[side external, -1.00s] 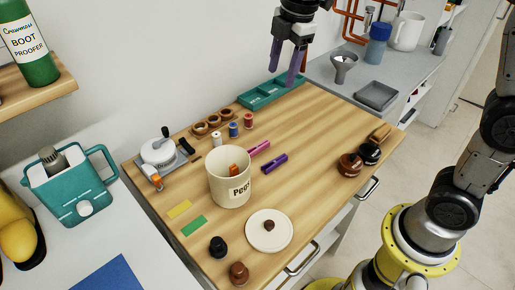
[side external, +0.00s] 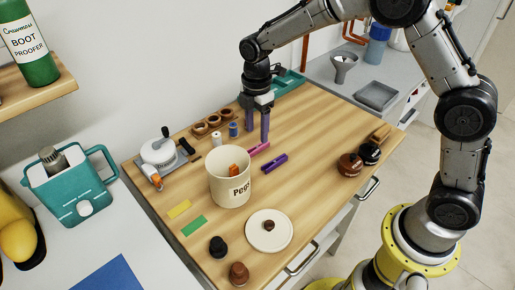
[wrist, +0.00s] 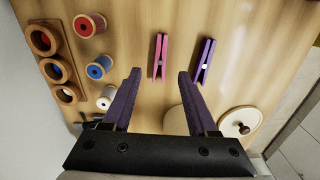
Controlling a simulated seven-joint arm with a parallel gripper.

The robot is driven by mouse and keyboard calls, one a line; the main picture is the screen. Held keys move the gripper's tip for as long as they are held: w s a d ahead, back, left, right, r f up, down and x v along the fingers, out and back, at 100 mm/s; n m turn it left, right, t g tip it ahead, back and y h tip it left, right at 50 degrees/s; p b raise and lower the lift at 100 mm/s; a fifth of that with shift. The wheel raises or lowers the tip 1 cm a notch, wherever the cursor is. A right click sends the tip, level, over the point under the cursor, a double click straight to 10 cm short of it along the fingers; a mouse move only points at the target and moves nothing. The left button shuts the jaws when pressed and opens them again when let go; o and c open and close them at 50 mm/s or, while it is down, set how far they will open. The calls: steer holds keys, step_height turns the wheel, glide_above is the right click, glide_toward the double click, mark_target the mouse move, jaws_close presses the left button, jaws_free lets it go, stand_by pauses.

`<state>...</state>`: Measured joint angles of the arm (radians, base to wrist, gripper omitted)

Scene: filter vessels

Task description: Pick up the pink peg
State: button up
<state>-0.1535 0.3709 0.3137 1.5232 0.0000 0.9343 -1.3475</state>
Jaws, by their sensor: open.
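The pink peg (side external: 260,149) lies flat on the wooden table, behind and to the right of the cream "Pegs" pot (side external: 229,188). It also shows in the wrist view (wrist: 160,56), pointing away from me. My gripper (side external: 257,139) hangs fingers down just behind and over the pink peg. In the wrist view its purple fingertips (wrist: 160,75) are spread wide, with the near end of the peg between them in the picture. Nothing is held. The exact height above the table is hard to tell.
A purple peg (side external: 274,163) lies close beside the pink one. An orange peg (side external: 234,169) stands in the pot. Thread spools (wrist: 90,25) and a wooden three-ring holder (wrist: 57,68) are left of the fingers. A white lidded disc (side external: 269,231) lies in front. The table's right side has free room.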

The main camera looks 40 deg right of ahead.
mark_target(257, 146)
steer(key=shift+d+f, duration=0.1)
steer(key=shift+f, duration=2.65)
jaws_close()
